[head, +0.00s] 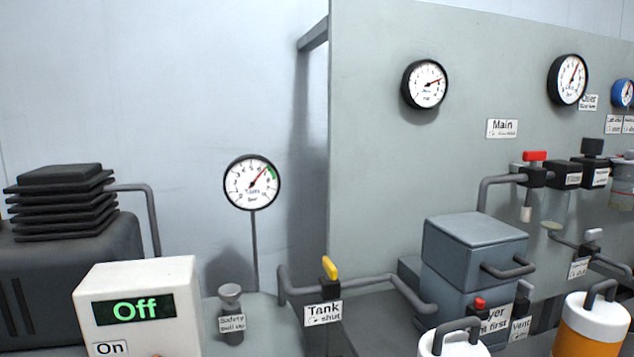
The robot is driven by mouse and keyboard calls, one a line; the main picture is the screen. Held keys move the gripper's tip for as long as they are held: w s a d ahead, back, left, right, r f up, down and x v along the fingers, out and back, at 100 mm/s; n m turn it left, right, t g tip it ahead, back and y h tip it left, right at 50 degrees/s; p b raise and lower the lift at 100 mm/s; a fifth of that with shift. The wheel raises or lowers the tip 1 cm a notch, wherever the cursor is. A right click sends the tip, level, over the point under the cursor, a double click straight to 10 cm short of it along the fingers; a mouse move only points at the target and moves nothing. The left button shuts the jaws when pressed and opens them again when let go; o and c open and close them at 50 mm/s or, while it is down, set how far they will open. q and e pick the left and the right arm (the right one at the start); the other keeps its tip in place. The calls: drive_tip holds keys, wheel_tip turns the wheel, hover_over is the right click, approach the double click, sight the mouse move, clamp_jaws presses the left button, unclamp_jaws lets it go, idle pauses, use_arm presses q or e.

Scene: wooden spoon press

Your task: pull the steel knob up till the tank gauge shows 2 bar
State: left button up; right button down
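The steel knob (230,291) stands on a short dark post at lower middle-left, with a label reading "Safety" and "pull up" in front of it. The tank gauge (252,183) is a round white dial with a black rim on a thin grey stem, behind and above the knob. Its red needle points to the upper right, a little left of a green band on the right side of the scale. The dial's numbers are too small to read surely. Neither of my grippers is in view, and nothing touches the knob.
A white box (185,295) showing "Off" stands left of the knob. A yellow-handled valve (329,268) labelled "Tank" is on the pipe to its right. A grey dryer block (474,250), a white-topped orange canister (590,335) and a wall panel (400,170) with more gauges fill the right.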

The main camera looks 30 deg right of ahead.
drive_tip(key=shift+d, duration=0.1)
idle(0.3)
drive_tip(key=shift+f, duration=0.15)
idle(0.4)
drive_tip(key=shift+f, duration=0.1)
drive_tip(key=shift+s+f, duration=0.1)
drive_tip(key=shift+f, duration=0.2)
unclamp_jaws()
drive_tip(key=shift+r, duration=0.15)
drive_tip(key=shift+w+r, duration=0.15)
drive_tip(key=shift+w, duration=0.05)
